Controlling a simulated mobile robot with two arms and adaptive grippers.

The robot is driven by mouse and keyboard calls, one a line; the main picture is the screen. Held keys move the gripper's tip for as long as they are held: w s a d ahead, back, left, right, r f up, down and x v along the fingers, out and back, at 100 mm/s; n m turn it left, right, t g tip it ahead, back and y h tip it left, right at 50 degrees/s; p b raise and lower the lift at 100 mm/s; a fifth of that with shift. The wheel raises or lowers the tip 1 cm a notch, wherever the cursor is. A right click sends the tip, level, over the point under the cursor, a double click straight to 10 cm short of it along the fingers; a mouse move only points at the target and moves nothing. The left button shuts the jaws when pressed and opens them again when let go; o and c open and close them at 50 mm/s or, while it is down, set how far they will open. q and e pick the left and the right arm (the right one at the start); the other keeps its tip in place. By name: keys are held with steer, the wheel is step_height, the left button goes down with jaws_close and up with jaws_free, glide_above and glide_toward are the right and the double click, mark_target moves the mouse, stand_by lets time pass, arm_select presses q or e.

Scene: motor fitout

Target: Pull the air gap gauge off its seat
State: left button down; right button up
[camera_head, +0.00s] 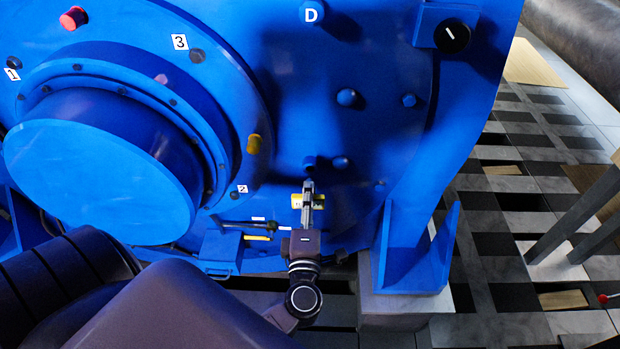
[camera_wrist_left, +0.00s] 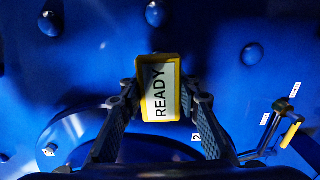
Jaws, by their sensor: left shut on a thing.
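A small yellow-framed block with a white label reading READY, which I take to be the air gap gauge (camera_wrist_left: 160,87), is between the fingers of my left gripper (camera_wrist_left: 160,105) in the left wrist view. In the head view the gauge (camera_head: 297,201) shows as a yellow and white patch around the fingertips, low on the blue motor face. My left gripper (camera_head: 308,200) is shut on it, reaching up from below. The gauge's back and its seat are hidden, so I cannot tell whether it touches the motor. My right gripper is not in view.
The blue motor housing (camera_head: 375,130) fills most of the head view, with a large round hub (camera_head: 95,175) at left. A blue bracket (camera_head: 222,247) with a black bar and a yellow-handled tool is left of the gripper. A tiled floor (camera_head: 500,240) lies at right.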

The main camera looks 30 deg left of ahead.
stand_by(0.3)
arm_select(q)
steer(key=v, duration=2.2)
stand_by(0.3)
steer(key=shift+s, duration=0.1)
